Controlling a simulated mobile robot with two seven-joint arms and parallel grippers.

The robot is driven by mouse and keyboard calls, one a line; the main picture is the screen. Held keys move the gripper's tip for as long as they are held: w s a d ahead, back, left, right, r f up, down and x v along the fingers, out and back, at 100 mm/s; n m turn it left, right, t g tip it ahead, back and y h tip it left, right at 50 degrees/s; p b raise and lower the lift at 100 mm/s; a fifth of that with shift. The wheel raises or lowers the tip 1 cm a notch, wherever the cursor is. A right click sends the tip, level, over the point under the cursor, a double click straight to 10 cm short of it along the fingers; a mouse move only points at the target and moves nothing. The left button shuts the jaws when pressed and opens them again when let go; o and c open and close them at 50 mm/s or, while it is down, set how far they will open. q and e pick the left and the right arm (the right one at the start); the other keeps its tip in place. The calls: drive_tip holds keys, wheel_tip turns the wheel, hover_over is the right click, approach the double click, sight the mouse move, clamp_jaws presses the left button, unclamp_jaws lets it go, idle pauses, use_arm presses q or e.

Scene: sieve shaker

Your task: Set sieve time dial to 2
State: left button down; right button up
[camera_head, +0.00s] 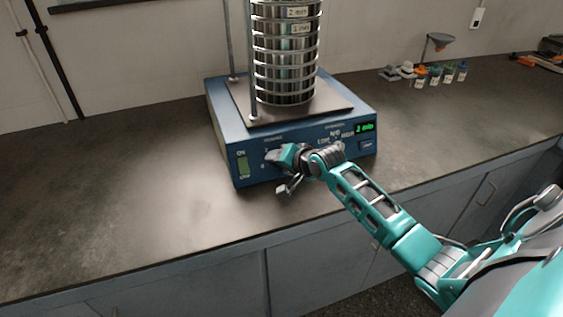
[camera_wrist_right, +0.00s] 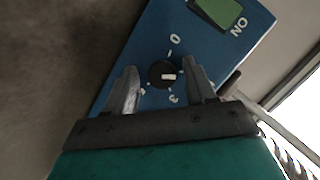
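The sieve shaker (camera_head: 245,145) is a blue box with a stack of metal sieves (camera_head: 287,60) on top. Its green display (camera_head: 365,127) appears to read "2 min". In the right wrist view, the time dial (camera_wrist_right: 160,73) is a round black knob with a white pointer mark, turned toward the right finger. Numbers 0 and 3 show around it; some others are covered by the fingers. My right gripper (camera_wrist_right: 160,66) is open, with one finger on each side of the dial and visible gaps. In the head view the right gripper (camera_head: 276,172) hides the dial. My left gripper is out of view.
A green ON/OFF switch (camera_head: 243,166) is left of the dial on the front panel; it also shows in the wrist view (camera_wrist_right: 222,12). Small bottles (camera_head: 435,77) and a funnel stand (camera_head: 438,42) are at the back right. The counter left of the shaker is clear.

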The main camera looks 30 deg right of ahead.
drive_tip(key=shift+r, duration=0.15)
drive_tip(key=v, duration=1.2)
drive_tip(key=shift+s+r, duration=0.15)
drive_tip(key=shift+s, duration=0.2)
drive_tip(key=a+f, duration=0.1)
drive_tip(key=f, duration=0.1)
drive_tip(key=s+a+f+n, duration=0.1)
drive_tip(key=f, duration=0.1)
drive_tip(key=s+a+f+n, duration=0.1)
drive_tip(key=shift+s+f, duration=0.1)
drive_tip(key=shift+f, duration=0.3)
drive_tip(key=s+a+f+n, duration=0.3)
drive_tip(key=s+a+f, duration=0.1)
drive_tip(key=a, duration=0.1)
drive_tip(key=s+a+f+n+y, duration=0.1)
drive_tip(key=s+a+f+n, duration=0.3)
drive_tip(key=a, duration=0.1)
drive_tip(key=s+a+f+n, duration=0.3)
drive_tip(key=s+a+f, duration=0.1)
drive_tip(key=a, duration=0.1)
drive_tip(key=shift+s+f+n+y, duration=0.15)
drive_tip(key=shift+s+n+y, duration=0.1)
drive_tip(key=shift+n+y, duration=0.15)
drive_tip(key=shift+d, duration=0.1)
